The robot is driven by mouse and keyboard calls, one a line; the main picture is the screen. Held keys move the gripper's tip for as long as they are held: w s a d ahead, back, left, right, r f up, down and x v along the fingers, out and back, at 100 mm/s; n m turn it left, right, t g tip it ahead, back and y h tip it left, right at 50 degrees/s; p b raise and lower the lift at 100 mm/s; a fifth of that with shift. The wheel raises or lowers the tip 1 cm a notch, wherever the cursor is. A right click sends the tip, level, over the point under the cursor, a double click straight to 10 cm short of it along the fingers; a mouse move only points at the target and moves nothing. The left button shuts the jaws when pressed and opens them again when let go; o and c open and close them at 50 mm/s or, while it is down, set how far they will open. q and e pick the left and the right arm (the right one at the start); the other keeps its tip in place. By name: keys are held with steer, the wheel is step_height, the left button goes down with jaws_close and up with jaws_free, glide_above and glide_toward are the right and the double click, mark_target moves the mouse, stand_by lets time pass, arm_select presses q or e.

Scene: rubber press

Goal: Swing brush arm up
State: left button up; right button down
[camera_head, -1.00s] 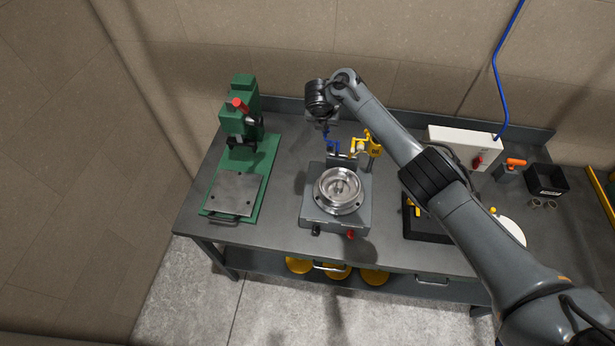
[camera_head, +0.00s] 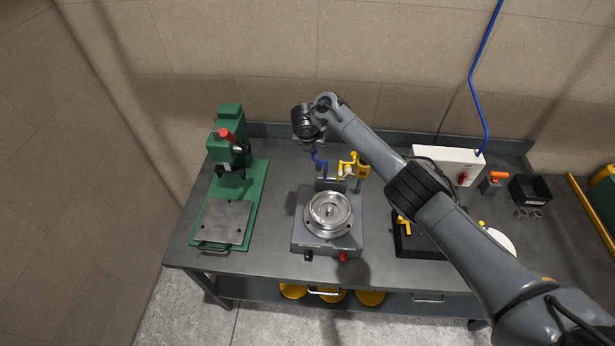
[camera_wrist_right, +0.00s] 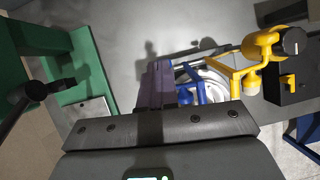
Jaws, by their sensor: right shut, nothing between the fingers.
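A grey machine (camera_head: 323,240) with a round steel bowl (camera_head: 328,211) stands mid-bench. A yellow arm on a yellow post (camera_head: 362,166) stands behind the bowl's right side. It also shows in the right wrist view (camera_wrist_right: 262,47), reaching toward the partly hidden bowl (camera_wrist_right: 218,78). A blue bracket (camera_head: 319,162) is behind the bowl, left of the yellow arm; it also shows in the right wrist view (camera_wrist_right: 190,85). My right gripper (camera_wrist_right: 155,85) is shut and empty, beside the blue bracket. I cannot tell whether they touch. My left gripper is not in view.
A green press (camera_head: 230,145) with a red handle stands at the left. A black base (camera_head: 411,240) is partly hidden by my right arm. A white box (camera_head: 452,160), an orange-handled tool (camera_head: 497,176) and a black bin (camera_head: 529,188) stand at the right. Bench between press and machine is clear.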

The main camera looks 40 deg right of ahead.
steer(key=p+v, duration=0.4)
steer(key=v, duration=0.9)
steer(key=shift+p, duration=0.35)
steer(key=shift+a, duration=0.1)
